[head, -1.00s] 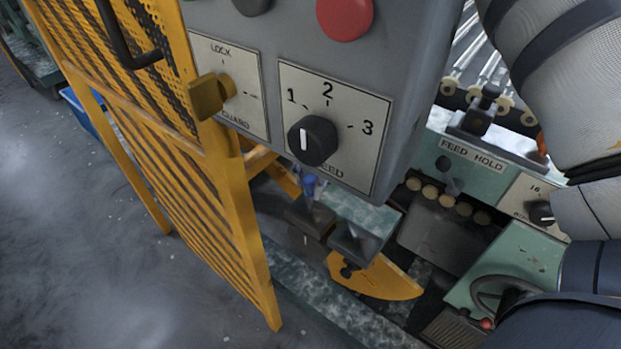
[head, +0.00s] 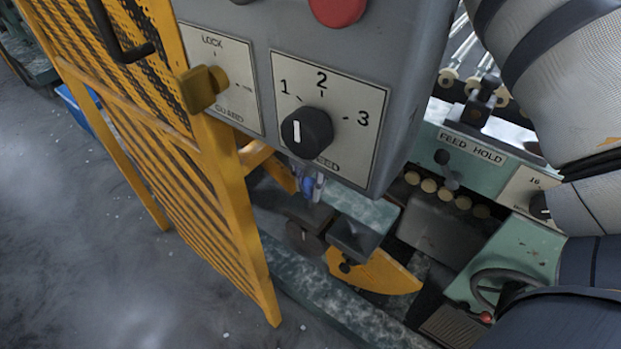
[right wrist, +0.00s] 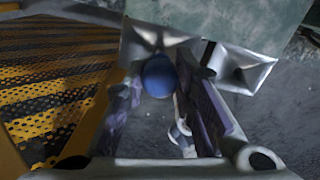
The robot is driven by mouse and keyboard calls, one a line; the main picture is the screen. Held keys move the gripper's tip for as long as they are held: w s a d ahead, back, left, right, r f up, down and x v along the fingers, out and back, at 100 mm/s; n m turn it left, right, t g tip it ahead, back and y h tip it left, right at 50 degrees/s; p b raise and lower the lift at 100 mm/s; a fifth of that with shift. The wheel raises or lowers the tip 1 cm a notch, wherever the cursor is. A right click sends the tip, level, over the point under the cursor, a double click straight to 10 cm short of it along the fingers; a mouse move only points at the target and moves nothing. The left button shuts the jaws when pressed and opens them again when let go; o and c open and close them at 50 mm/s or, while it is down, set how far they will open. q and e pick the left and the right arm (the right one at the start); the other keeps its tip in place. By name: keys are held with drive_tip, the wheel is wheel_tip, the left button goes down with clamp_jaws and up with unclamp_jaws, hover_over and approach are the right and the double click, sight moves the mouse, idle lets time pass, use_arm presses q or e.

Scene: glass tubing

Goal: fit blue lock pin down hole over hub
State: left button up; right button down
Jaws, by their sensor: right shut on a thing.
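The blue lock pin (right wrist: 158,76) shows its round blue head in the right wrist view, between the fingers of my right gripper (right wrist: 160,95). The gripper is shut on it. In the head view a small blue part of the pin (head: 308,187) shows just under the control box, above a dark square funnel-like piece (head: 304,212). The box hides most of my right gripper there. In the right wrist view the pin head overlaps a shiny square-rimmed piece (right wrist: 160,38); I cannot tell whether they touch. The hole and hub are not clearly seen. My left gripper is not in view.
The grey control box (head: 400,120) with a speed knob (head: 307,133) hangs close above the pin. A yellow slatted guard (head: 225,170) stands left. A second square funnel piece (head: 357,238) and a yellow curved plate (head: 375,272) lie right of the pin.

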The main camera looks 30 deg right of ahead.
drive_tip(key=shift+s+f, duration=0.15)
drive_tip(key=shift+f, duration=0.25)
drive_tip(key=c, duration=1.2)
unclamp_jaws()
drive_tip(key=shift+c, duration=0.2)
drive_tip(key=shift+r, duration=0.1)
wheel_tip(320, 180, up, 8)
drive_tip(key=shift+r, duration=0.1)
